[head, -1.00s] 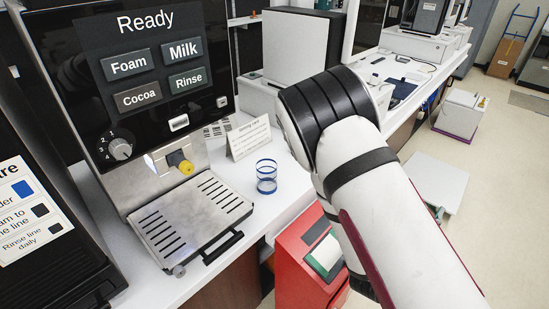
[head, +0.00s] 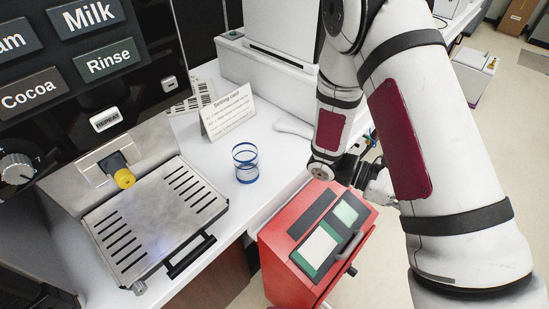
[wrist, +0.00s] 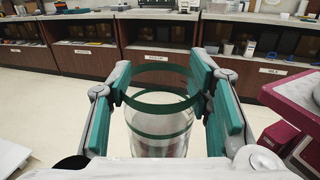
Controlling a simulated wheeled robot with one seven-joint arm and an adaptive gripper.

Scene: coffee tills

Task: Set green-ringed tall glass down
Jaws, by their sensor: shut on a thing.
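The green-ringed tall glass (wrist: 160,133) is clear, with green bands, and stands between the teal finger pads of my gripper (wrist: 163,88) in the wrist view. My gripper is shut on it, and the glass looks upright. In the head view my gripper (head: 378,186) is partly hidden behind my arm, beyond the red machine, and I cannot make out the held glass there. A blue-ringed glass (head: 245,164) stands on the white counter (head: 213,152), apart from my gripper.
The coffee machine's metal drip tray (head: 148,215) is bare. A setting card (head: 227,112) stands behind the blue-ringed glass. The red machine (head: 283,248) stands at the counter's front edge. Wooden cabinets (wrist: 152,60) line the far side across open floor (wrist: 40,105).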

